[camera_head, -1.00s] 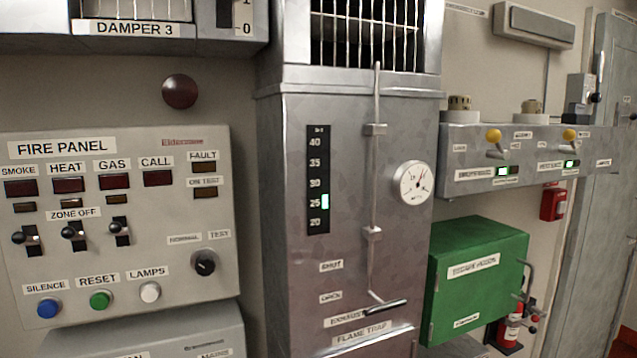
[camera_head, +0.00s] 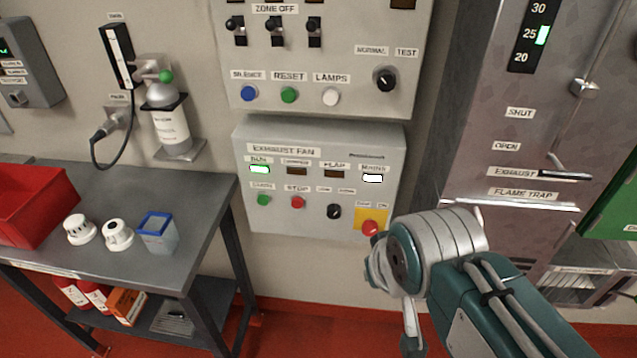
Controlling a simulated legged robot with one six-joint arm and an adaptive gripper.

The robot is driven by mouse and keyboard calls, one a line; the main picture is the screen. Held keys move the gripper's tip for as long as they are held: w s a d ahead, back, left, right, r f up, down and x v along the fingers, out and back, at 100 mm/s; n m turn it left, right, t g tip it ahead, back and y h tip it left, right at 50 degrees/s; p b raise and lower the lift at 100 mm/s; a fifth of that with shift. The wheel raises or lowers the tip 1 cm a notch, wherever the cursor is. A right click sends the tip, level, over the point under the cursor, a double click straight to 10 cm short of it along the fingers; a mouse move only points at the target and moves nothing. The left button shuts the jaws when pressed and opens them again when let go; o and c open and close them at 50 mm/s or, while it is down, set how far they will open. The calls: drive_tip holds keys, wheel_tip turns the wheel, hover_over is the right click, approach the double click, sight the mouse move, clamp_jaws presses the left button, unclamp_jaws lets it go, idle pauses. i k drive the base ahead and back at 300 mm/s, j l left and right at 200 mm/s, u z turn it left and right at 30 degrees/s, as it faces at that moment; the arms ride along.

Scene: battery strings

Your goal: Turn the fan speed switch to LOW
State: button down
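The exhaust fan panel (camera_head: 325,151) is a grey box on the wall in the middle of the view. Its small black rotary knob (camera_head: 334,211) sits in the lower row, right of a red stop button, with small labels above it too blurred to read. The green lamp at the panel's upper left is lit, and so is a white lamp at its upper right. My gripper (camera_head: 408,345) shows only in part at the bottom, below the wrist of my teal and grey arm. It is right of and below the knob, apart from it. Its fingers are not clear.
A red emergency button on a yellow plate (camera_head: 371,218) is close to my wrist. The fire panel (camera_head: 330,60) hangs above. A grey table (camera_head: 190,215) with a red bin (camera_head: 35,205) stands at left. The flame trap duct (camera_head: 490,120) is at right.

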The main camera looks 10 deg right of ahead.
sight(333, 210)
drive_tip(key=j+z, duration=0.35)
drive_tip(key=k+j+z, duration=0.15)
drive_tip(key=j+z, duration=0.15)
drive_tip(key=j, duration=0.2)
